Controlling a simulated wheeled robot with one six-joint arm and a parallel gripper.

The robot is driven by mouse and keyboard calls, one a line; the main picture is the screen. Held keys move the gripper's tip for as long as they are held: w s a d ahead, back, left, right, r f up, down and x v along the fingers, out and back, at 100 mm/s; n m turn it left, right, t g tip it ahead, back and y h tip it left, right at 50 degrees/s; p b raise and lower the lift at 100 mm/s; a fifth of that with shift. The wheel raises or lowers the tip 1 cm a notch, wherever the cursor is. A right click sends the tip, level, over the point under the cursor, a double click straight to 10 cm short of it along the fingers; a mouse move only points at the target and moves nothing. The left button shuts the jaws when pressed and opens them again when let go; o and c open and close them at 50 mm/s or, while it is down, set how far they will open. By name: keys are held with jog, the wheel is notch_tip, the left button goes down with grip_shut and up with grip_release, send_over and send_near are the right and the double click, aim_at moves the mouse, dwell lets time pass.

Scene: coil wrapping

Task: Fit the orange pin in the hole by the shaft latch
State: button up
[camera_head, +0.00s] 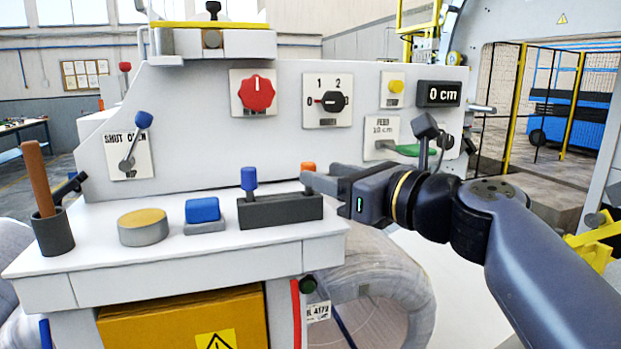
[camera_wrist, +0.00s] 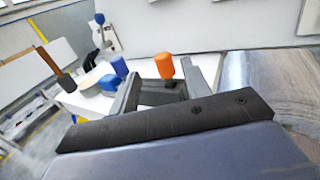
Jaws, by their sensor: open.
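The orange pin (camera_head: 308,167) stands upright at the right end of a dark grey block (camera_head: 280,211) on the white ledge. In the head view its lower part is hidden behind my gripper (camera_head: 313,184). In the wrist view the orange pin (camera_wrist: 164,67) shows between the two open fingers (camera_wrist: 160,73), near their tips; I cannot tell whether either finger touches it. A blue pin (camera_head: 249,178) stands at the block's left end. I cannot make out the hole or clearly identify the shaft latch.
The ledge (camera_head: 75,259) also holds a cup (camera_head: 53,233) with tools, a round yellow-topped tin (camera_head: 142,227) and a blue block (camera_head: 203,210). Behind rises a white panel (camera_head: 200,110) with a red knob (camera_head: 257,92), a dial and a green handle (camera_head: 415,150).

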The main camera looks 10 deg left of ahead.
aim_at(314, 170)
jog(key=p+x, duration=0.1)
jog(key=x, duration=0.4)
jog(key=shift+w+a, duration=0.15)
jog(key=shift+w, duration=0.2)
grip_shut()
